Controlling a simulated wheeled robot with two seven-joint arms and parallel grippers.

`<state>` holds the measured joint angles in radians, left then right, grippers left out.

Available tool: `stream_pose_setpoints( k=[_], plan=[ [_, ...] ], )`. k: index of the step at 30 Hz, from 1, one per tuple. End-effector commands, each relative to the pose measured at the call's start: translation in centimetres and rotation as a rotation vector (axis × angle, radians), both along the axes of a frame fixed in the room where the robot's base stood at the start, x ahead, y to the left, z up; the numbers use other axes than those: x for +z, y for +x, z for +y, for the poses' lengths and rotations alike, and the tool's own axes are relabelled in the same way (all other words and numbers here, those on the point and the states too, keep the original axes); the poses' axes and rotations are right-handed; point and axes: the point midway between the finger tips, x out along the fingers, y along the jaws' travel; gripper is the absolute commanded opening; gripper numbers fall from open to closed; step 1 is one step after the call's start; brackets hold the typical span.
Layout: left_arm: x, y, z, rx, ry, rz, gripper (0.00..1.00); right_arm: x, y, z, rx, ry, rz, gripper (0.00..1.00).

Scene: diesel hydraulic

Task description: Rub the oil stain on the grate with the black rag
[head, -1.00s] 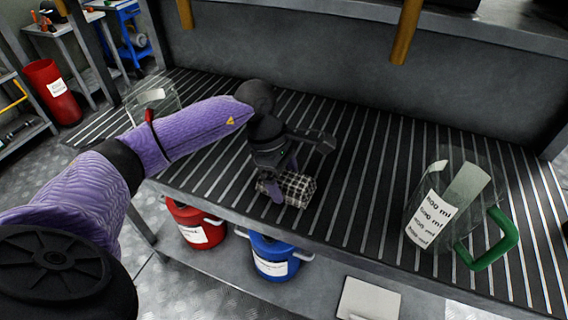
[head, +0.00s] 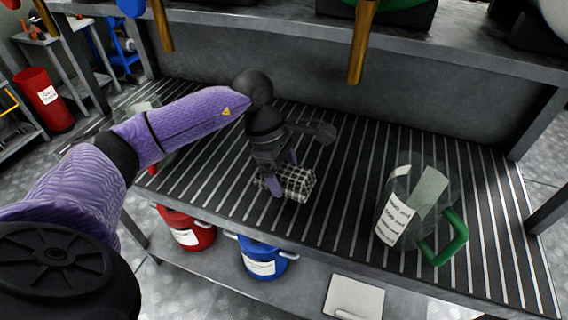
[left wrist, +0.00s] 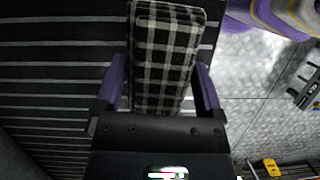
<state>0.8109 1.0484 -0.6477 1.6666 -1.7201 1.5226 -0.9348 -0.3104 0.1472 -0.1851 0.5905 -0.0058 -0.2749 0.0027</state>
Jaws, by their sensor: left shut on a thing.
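The black rag (head: 298,182), a folded black-and-white checked cloth, is on or just above the grate (head: 335,215) near its front edge. My left gripper (head: 277,180) is shut on the rag and points down at it. In the left wrist view the rag (left wrist: 162,60) sits between the two purple fingers. The grate (left wrist: 55,75) of dark slats with light gaps lies beside it. No oil stain can be made out on the visible grate; the arm and rag hide part of it. My right gripper is not in view.
A clear measuring jug with a green handle (head: 441,240) stands on the grate at right. Another clear jug (head: 143,112) is partly behind my left arm. Red (head: 185,230) and blue (head: 262,258) cans stand on the shelf below. Brass spouts (head: 360,45) hang over the back.

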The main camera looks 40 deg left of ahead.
Motion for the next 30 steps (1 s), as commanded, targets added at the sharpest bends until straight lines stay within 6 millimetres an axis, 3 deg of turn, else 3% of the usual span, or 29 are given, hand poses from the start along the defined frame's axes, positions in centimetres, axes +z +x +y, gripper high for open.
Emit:
stream_pose_setpoints(
  k=[9, 30],
  plan=[
    [2.7, -0.3, 0.2, 0.007, -0.001, -0.002, 0.41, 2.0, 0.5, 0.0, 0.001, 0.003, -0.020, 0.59],
    [2.7, -0.4, 0.2, 0.008, 0.000, -0.001, 0.41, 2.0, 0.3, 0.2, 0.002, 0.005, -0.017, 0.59]
  ],
)
